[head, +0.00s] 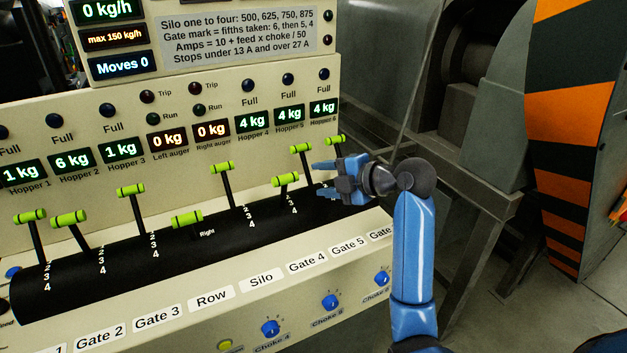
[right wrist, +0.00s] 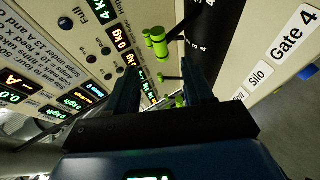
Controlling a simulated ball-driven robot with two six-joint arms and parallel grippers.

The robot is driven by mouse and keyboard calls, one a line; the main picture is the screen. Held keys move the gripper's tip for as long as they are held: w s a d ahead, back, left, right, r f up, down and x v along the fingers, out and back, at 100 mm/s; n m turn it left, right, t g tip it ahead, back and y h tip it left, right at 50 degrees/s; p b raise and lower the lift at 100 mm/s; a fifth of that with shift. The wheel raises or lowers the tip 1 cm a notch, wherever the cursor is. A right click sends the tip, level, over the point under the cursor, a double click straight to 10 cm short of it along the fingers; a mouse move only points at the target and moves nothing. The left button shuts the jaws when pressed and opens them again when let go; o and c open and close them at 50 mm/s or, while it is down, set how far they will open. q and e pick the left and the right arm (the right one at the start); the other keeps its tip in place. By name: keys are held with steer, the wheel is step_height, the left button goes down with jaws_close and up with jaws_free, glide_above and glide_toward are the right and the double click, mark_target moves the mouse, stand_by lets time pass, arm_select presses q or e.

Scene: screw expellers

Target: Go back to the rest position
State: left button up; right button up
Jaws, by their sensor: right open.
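My right gripper (head: 320,179) is open, in front of the right part of the lever panel, with its fingers pointing left. Green-handled levers stand nearby: one (head: 286,179) just left of the fingertips, one (head: 301,148) above them and one (head: 336,140) behind the gripper. In the right wrist view the open fingers (right wrist: 165,68) show nothing gripped between them. Green handles (right wrist: 158,45) lie beyond the fingers there; I cannot tell whether any touches. My left gripper is not in view.
The cream control panel (head: 120,308) carries a black lever strip, blue choke knobs (head: 330,301) and lit displays. Other levers (head: 131,190) stand to the left. A grey metal frame (head: 492,210) and an orange-and-black striped panel (head: 570,110) stand at right.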

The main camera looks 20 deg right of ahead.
steer(key=shift+s+d+r, duration=0.15)
steer(key=shift+s+d, duration=0.1)
steer(key=shift+s, duration=0.1)
stand_by(0.3)
steer(key=w+d+r+m+t+h, duration=0.2)
steer(key=w+d+r+m+t, duration=0.15)
steer(key=r+m+t, duration=0.45)
steer(key=s+d+f+m+t+h, duration=0.2)
steer(key=s+d+f+m+h, duration=0.3)
steer(key=f+m, duration=0.5)
steer(key=s+a+f+m+g, duration=0.1)
steer(key=s+a+f, duration=0.1)
steer(key=s+f, duration=0.5)
steer(key=s+a+f+m+g, duration=0.1)
steer(key=s+f, duration=0.6)
steer(key=s, duration=0.8)
steer(key=s+a+f+m+g, duration=0.1)
steer(key=s+a+f+m, duration=0.2)
steer(key=s+f, duration=0.4)
steer(key=s+a, duration=0.1)
steer(key=s, duration=0.3)
steer(key=shift+s+a+f+h+p, duration=0.25)
steer(key=shift+a+f+h+p, duration=0.05)
steer(key=shift+a+h+p, duration=0.1)
